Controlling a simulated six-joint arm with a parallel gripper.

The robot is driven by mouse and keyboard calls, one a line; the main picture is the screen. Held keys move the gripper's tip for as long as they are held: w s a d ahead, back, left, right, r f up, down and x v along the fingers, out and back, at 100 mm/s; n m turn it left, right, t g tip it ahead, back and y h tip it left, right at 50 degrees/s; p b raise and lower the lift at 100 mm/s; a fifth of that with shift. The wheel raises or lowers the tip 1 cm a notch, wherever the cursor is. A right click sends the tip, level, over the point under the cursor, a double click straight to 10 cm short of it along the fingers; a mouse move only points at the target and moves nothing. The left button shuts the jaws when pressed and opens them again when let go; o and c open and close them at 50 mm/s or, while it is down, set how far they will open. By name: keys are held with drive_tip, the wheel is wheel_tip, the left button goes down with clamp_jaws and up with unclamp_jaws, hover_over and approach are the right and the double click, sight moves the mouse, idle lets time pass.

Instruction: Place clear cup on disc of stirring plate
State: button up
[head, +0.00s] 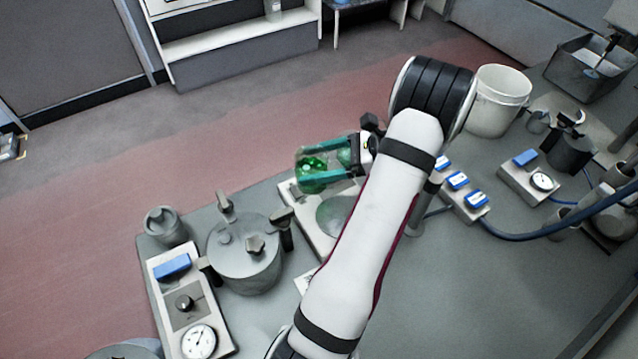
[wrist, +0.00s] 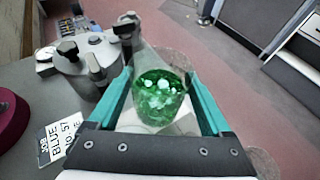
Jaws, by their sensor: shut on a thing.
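My gripper (head: 305,171) has teal fingers and is shut on a clear cup (head: 313,166) with green contents. In the wrist view the clear cup (wrist: 158,88) sits between the two fingers (wrist: 159,80), with pale spots in the green. In the head view the cup is near the back-left edge of the stirring plate (head: 303,222), and appears raised above it. The plate is pale and flat, with a grey-green round disc (head: 333,215) partly hidden by my arm. In the wrist view the cup and gripper hide most of the plate; I cannot make out its disc there.
A grey lidded pot (head: 243,262) with knobs stands left of the plate, beside a control box with a dial (head: 187,305). A printed card (wrist: 60,138) lies near it. A white bucket (head: 497,100) and blue-switched boxes (head: 462,190) stand right. The bench's back edge is close.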

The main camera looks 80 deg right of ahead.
drive_tip(key=s+a+r+m+h, duration=0.2)
drive_tip(key=s+a+h, duration=0.15)
drive_tip(key=s, duration=0.55)
drive_tip(key=s+a+r+m+h, duration=0.25)
drive_tip(key=s+a, duration=0.25)
drive_tip(key=s, duration=0.3)
approach(324, 185)
drive_tip(key=shift+m, duration=0.25)
drive_tip(key=x, duration=0.4)
drive_tip(key=shift+r, duration=0.1)
drive_tip(key=shift+w+d+f, duration=0.1)
drive_tip(key=shift+f, duration=0.95)
drive_tip(key=shift+w+d+f, duration=0.1)
drive_tip(key=shift+f, duration=0.95)
drive_tip(key=shift+f, duration=0.1)
